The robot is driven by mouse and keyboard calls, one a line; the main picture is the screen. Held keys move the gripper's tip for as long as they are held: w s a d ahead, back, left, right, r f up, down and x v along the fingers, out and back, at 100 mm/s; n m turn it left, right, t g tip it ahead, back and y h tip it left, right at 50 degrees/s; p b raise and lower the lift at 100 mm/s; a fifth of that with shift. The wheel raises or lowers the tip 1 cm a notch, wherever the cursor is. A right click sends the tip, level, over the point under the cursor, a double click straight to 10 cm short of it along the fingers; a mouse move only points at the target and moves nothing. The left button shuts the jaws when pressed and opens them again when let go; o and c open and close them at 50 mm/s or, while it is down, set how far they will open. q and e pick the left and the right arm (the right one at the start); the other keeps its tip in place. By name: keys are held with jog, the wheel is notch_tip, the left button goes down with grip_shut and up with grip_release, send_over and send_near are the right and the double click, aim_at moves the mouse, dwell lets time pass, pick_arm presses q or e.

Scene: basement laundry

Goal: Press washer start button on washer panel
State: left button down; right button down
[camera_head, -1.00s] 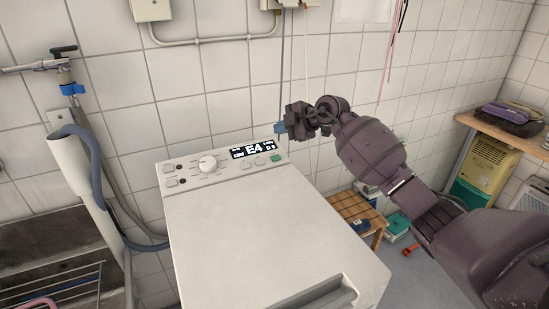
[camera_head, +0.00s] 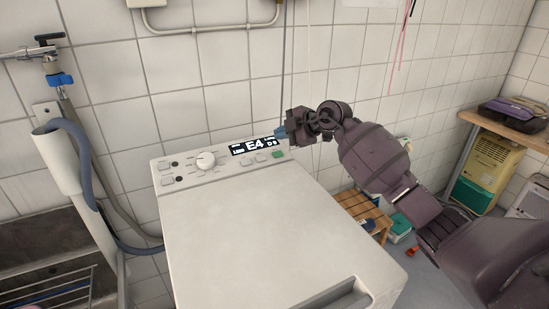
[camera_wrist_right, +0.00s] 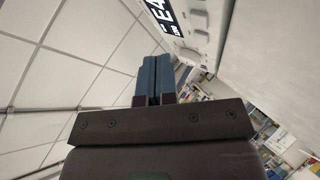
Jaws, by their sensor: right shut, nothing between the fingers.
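The white washer (camera_head: 250,225) stands in the middle of the head view. Its panel along the back edge has a dial (camera_head: 206,160), a dark display (camera_head: 251,146) reading "E4", several pale buttons and a green button (camera_head: 278,154) at the right end. My right gripper (camera_head: 281,132) is shut and empty, with blue fingertips just above and behind the green button, apart from it as far as I can tell. In the right wrist view the closed blue fingers (camera_wrist_right: 154,75) point along the panel, with the display (camera_wrist_right: 165,15) at the top. My left gripper is not in view.
A tap (camera_head: 55,75) with a grey hose and pipe is at the left, above a sink. A wooden stool (camera_head: 366,212) stands right of the washer. A wooden shelf (camera_head: 505,131) is at the far right. Tiled wall runs close behind the panel.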

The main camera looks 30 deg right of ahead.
aim_at(278, 154)
jog(key=f, duration=0.1)
jog(key=w+f+b, duration=0.1)
jog(key=f, duration=0.1)
jog(key=shift+f, duration=0.25)
jog(key=shift+w+f, duration=0.1)
jog(key=shift+f, duration=0.3)
dwell(1.0)
dwell(0.5)
jog(key=shift+w+f, duration=0.15)
jog(key=shift+f, duration=0.05)
jog(key=shift+f, duration=0.25)
